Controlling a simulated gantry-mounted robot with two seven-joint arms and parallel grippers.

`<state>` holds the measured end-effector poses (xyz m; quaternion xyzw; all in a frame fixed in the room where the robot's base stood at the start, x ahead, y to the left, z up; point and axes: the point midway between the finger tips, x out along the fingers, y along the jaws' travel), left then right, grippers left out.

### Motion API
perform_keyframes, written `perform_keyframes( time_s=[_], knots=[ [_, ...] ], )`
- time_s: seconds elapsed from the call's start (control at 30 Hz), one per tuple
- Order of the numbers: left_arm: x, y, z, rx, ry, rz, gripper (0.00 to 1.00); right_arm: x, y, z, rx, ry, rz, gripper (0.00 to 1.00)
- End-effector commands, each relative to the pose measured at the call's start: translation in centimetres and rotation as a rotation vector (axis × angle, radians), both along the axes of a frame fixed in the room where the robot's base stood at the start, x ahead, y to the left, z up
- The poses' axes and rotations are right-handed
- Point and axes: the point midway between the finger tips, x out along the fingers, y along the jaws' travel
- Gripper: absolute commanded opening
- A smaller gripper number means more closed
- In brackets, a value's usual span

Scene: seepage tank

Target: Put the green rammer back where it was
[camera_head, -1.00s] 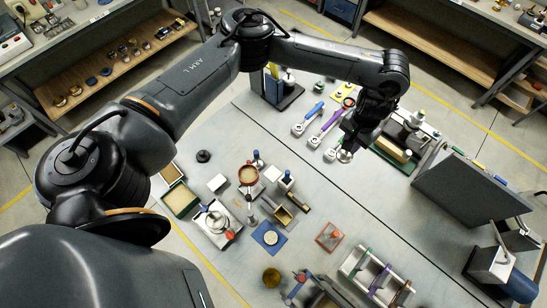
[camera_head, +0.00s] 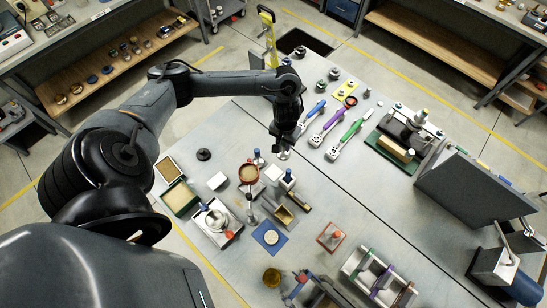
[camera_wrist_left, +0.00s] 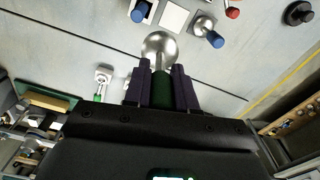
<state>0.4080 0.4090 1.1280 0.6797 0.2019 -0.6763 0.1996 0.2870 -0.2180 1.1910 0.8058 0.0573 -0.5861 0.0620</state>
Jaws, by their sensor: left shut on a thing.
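The green rammer shows in the left wrist view as a dark green handle (camera_wrist_left: 161,90) with a round shiny metal foot (camera_wrist_left: 158,47) beyond the fingertips. My left gripper (camera_wrist_left: 160,75) is shut on the handle. In the head view my left gripper (camera_head: 281,140) is above the middle of the bench, left of the wrenches. The rammer's metal foot (camera_head: 284,155) shows just below it; its handle is hidden by the fingers there. I cannot tell whether the foot touches the bench. My right gripper is not in view.
A rack (camera_head: 352,264) stands lower right.

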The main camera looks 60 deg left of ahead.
Motion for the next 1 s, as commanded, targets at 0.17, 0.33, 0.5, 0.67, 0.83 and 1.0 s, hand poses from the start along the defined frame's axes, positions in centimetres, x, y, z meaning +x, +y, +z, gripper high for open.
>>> perform_keyframes(
  time_s=[0.17,0.33,0.5,0.67,0.83,1.0],
  knots=[
    [-1.6,1.0,-5.0,-0.005,0.004,0.019,0.0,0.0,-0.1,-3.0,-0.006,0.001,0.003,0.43],
    [-2.4,1.8,-7.3,-0.003,0.001,0.03,0.0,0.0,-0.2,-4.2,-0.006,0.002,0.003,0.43],
    [-2.9,2.1,-9.1,-0.004,0.0,0.037,0.0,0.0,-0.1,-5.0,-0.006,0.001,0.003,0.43],
    [-3.1,2.2,-11.7,-0.004,0.002,0.04,0.0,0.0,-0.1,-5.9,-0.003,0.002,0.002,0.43],
    [-3.0,2.2,-13.8,-0.003,0.0,0.038,0.0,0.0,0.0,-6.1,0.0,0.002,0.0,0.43],
    [-2.9,2.2,-14.8,-0.002,-0.001,0.037,0.0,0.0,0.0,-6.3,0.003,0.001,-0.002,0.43]
  ],
)
